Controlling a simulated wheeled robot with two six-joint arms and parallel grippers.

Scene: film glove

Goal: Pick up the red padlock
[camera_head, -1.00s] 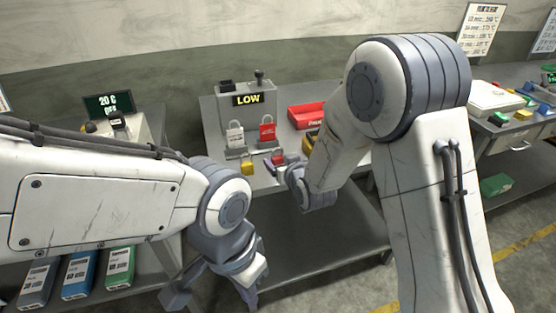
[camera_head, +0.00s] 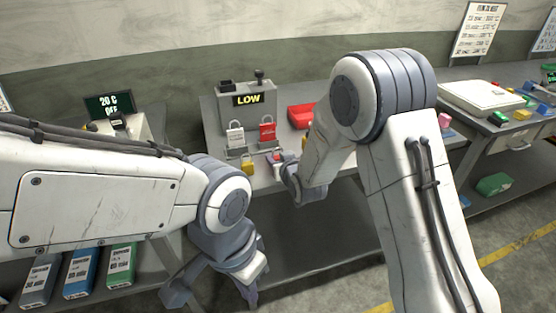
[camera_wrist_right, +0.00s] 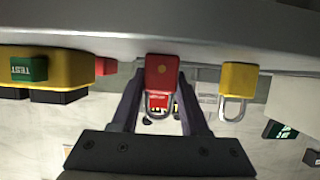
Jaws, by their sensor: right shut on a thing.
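A small red padlock (camera_wrist_right: 161,72) with a grey shackle sits between the two fingers of my right gripper (camera_wrist_right: 159,84) in the right wrist view. The gripper is shut on its body. In the head view my right gripper (camera_head: 279,165) is at the front of the middle bench and largely hides the padlock. A yellow padlock (camera_head: 248,168) stands just to its left; it also shows in the wrist view (camera_wrist_right: 239,80). My left gripper (camera_head: 215,295) is open and empty, low in front of the bench. I cannot tell whether the red padlock is clear of the bench top.
A larger white padlock-shaped piece (camera_head: 235,136) and a red one (camera_head: 267,131) stand behind, before a grey box with a LOW sign (camera_head: 248,99). A red bin (camera_head: 301,115) is at the right, partly behind my right arm. A yellow block marked TEST (camera_wrist_right: 50,68) is near.

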